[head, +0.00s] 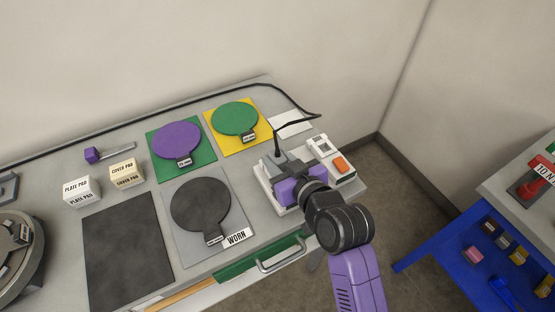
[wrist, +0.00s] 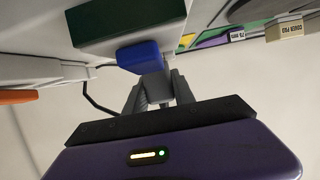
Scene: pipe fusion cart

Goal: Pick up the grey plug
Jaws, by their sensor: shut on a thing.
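The grey plug (head: 281,157), with a black cable rising from its top, is at the white-grey socket block (head: 264,186) near the cart's right end. My gripper (head: 291,172) reaches it from the front right, and its purple hand hides part of the plug and block. In the wrist view, my gripper's grey fingers (wrist: 155,88) are shut on a grey piece, which I take to be the plug. A blue block (wrist: 139,55) and a dark green block (wrist: 125,22) show just beyond the fingers. I cannot tell whether the plug is seated or lifted.
A white box with an orange button (head: 341,163) stands right of the socket block. Green (head: 235,118), purple (head: 176,143) and dark worn (head: 200,205) round pads lie left. The black cable (head: 313,116) loops behind.

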